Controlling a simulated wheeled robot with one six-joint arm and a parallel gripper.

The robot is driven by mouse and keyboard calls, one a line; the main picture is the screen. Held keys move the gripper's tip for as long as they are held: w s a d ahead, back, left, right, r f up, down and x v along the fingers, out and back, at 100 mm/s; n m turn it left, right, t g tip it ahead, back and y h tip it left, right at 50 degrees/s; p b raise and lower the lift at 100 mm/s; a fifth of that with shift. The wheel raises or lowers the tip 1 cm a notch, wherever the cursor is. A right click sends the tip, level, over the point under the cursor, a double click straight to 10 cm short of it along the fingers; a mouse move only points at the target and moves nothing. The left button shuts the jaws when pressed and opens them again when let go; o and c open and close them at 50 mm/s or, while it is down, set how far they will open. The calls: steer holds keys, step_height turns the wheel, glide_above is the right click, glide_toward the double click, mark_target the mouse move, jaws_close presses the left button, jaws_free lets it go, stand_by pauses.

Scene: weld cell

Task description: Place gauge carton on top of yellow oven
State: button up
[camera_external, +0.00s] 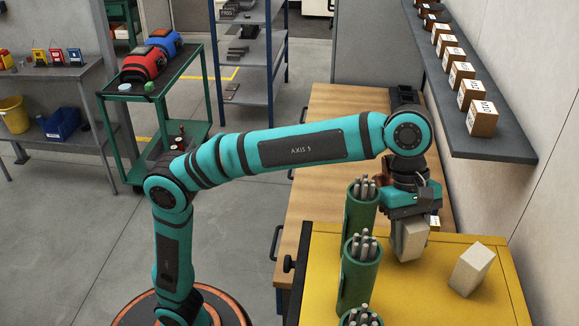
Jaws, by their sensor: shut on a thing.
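The yellow oven (420,295) is at the lower right, with a flat yellow top. My gripper (407,218) points down over the far part of that top. It is shut on a plain pale carton (409,243), which hangs nearly upright from the jaws. I cannot tell whether its bottom touches the oven top. A second plain pale carton (471,270) stands on the oven top to the right, apart from the held one. No label shows on either, so I cannot tell by looks which is the gauge carton.
Green canisters of grey rods (358,270) stand in a row left of the held carton. A wooden bench (325,190) lies behind the oven. A wall shelf (490,145) with several labelled brown boxes (482,118) is at the upper right. The oven's front right top is clear.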

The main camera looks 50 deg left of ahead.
steer(key=shift+f, duration=0.8)
steer(key=shift+f, duration=0.1)
steer(key=o, duration=1.1)
steer(key=shift+v, duration=6.1)
